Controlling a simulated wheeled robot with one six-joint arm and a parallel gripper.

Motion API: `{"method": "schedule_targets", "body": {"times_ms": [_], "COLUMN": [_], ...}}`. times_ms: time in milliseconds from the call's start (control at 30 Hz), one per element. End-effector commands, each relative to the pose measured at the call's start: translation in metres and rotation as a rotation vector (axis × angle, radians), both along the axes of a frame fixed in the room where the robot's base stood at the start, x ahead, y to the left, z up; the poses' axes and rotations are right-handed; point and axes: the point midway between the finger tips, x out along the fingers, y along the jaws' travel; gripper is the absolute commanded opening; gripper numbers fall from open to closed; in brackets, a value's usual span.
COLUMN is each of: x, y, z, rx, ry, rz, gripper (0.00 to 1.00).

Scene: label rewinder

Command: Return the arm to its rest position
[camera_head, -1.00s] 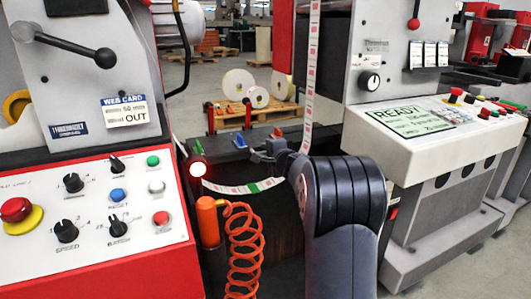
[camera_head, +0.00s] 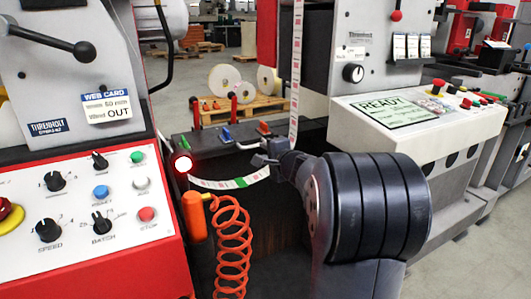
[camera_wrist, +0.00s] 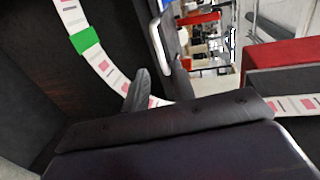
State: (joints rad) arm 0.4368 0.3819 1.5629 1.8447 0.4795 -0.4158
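My arm reaches up from the lower right in the head view, its large dark joint in front of the machine. My gripper (camera_head: 248,153) is at the middle of the view, beside the label web (camera_head: 205,183) and right of a glowing red lamp (camera_head: 183,163). In the wrist view, its two dark fingers (camera_wrist: 160,80) stand apart with nothing held between them. The web, with pink-marked labels, carries a green strip (camera_head: 242,182), which also shows in the wrist view (camera_wrist: 85,40). My arm hides part of the machine's middle.
A red-framed control panel (camera_head: 85,215) stands at left. An orange coiled hose (camera_head: 232,245) hangs near my arm. A white console (camera_head: 420,130) with a READY screen is at right. Rolls lie on a pallet (camera_head: 265,106) behind. Grey floor (camera_head: 470,260) is clear at lower right.

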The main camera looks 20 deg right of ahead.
Motion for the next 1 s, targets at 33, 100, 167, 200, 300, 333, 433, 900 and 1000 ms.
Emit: {"method": "schedule_targets", "body": {"times_ms": [33,100,167,200,300,333,433,900,1000], "x": [0.0,0.001,0.004,0.007,0.018,0.022,0.038,0.104,0.102], "y": [0.0,0.0,0.0,0.0,0.001,0.001,0.002,0.003,0.003], "z": [0.0,0.0,-0.001,-0.001,-0.005,-0.006,-0.01,-0.023,-0.023], "rx": [0.0,0.0,0.0,0.0,0.0,0.0,0.001,0.001,0.0], "ry": [0.0,0.0,0.0,0.0,0.002,0.001,0.002,0.002,0.003], "rz": [0.0,0.0,0.0,0.0,0.001,0.001,0.002,0.0,-0.002], "gripper": [0.25,0.25,0.25,0.25,0.25,0.25,0.25,0.25,0.25]}}
